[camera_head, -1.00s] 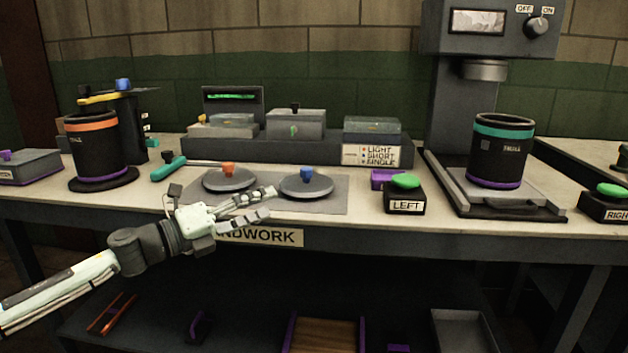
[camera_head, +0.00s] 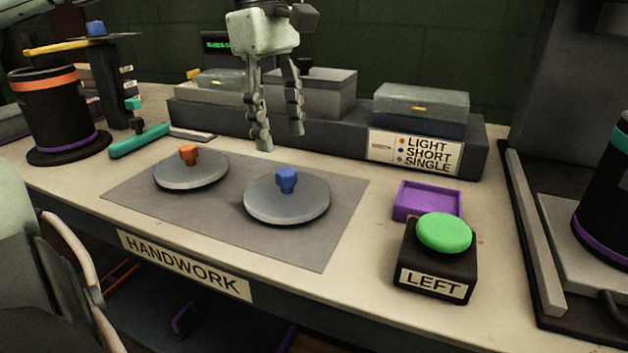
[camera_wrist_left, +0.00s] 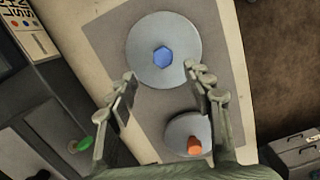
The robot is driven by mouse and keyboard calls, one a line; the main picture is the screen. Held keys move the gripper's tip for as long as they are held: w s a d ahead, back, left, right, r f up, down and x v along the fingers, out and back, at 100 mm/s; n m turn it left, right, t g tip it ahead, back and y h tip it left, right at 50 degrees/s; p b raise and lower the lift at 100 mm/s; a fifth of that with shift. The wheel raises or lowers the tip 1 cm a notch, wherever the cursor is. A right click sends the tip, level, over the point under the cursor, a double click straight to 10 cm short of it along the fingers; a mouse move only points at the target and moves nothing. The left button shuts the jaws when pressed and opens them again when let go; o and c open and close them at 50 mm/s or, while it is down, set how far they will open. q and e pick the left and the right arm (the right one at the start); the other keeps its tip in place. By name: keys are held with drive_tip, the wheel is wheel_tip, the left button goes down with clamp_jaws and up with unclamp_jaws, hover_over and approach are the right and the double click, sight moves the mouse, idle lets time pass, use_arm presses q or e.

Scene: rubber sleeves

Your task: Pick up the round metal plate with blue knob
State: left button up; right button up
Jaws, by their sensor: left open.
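The round metal plate with the blue knob (camera_head: 287,203) lies flat on a grey mat on the workbench. Its blue hexagonal knob (camera_head: 287,180) points up. The plate also shows in the left wrist view (camera_wrist_left: 180,75), ahead of the fingers. My left gripper (camera_head: 278,140) points down, open and empty, above and behind the two plates. It also shows in the left wrist view (camera_wrist_left: 160,85), with the blue-knob plate between and just beyond its fingertips. A second round plate with an orange knob (camera_head: 190,170) lies to the left on the same mat. My right gripper is not identifiable.
The grey mat (camera_head: 150,208) has bare room around the plates. A purple tray (camera_head: 428,203) and a green LEFT button (camera_head: 443,233) stand to the right. A raised grey shelf with boxes (camera_head: 480,140) runs behind.

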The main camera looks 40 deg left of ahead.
sight(286, 171)
use_arm(q)
drive_tip(key=f, duration=0.4)
drive_tip(key=d+f, duration=0.1)
drive_tip(key=f, duration=0.1)
drive_tip(key=shift+s+d+f, duration=0.1)
drive_tip(key=shift+s+f, duration=0.05)
drive_tip(key=shift+s, duration=0.15)
drive_tip(key=shift+w+f, duration=0.1)
drive_tip(key=shift+f, duration=0.45)
drive_tip(key=shift+c, duration=0.6)
clamp_jaws()
drive_tip(key=shift+r, duration=0.1)
